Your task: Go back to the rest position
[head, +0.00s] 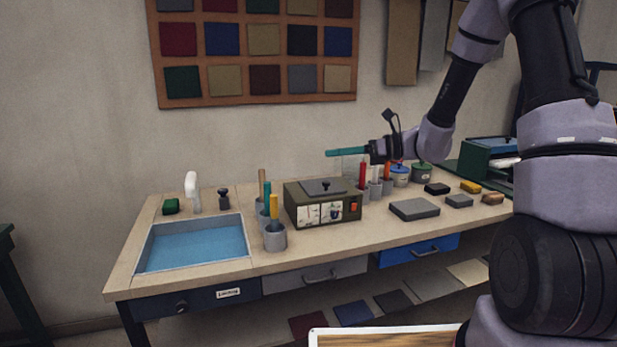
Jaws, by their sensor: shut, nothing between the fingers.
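My gripper (370,151) is raised above the back of the workbench (190,258), over the red-handled tools. It points left and is shut. I cannot tell from this view whether the bar is part of the gripper. My arm comes in from the right side and bends down to the gripper.
Below and left of the gripper stands a dark green box (322,204) with a lid. Grey cups (275,238) hold coloured tools. A blue basin (194,243) is at left. Lidded pots (400,174) stand near the gripper. A swatch board (257,45) hangs on the wall.

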